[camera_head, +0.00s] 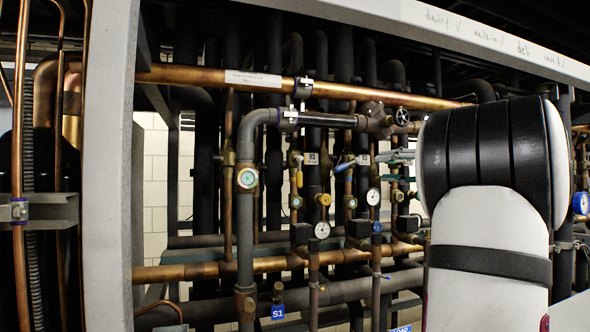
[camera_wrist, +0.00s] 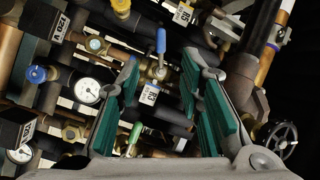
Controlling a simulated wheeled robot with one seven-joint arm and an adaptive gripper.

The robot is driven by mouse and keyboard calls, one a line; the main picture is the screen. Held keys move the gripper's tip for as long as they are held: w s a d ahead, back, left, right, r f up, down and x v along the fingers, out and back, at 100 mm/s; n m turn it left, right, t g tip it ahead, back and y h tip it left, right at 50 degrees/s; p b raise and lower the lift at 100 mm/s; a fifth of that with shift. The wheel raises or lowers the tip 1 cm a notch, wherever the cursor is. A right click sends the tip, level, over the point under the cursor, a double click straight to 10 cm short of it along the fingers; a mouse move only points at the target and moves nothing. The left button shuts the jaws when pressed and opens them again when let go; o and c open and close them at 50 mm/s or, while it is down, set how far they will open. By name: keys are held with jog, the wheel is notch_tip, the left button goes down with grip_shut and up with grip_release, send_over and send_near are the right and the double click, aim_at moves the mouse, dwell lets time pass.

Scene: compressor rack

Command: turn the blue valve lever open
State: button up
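The blue valve lever (camera_wrist: 161,42) shows in the wrist view, upright in the picture above a brass valve body (camera_wrist: 155,70). It lies near the tips of my gripper (camera_wrist: 162,62), between the two green-padded fingers in the picture. The fingers are spread wide with nothing held between them. Whether either finger touches the lever cannot be told. In the head view a blue lever (camera_head: 345,166) shows on a vertical pipe left of my gripper (camera_head: 384,167), whose green pads are partly hidden by my arm.
A green lever (camera_wrist: 135,135) sits low between the fingers. A pressure gauge (camera_wrist: 87,90) and a blue knob (camera_wrist: 38,74) are at left. A handwheel (camera_wrist: 281,138) is at lower right. A copper pipe (camera_head: 200,76) crosses above; a grey rack post (camera_head: 108,170) stands left.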

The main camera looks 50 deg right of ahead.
aim_at(343, 168)
jog(key=w+p, duration=0.2)
jog(key=w, duration=1.2)
jog(key=shift+d, duration=0.1)
grip_shut()
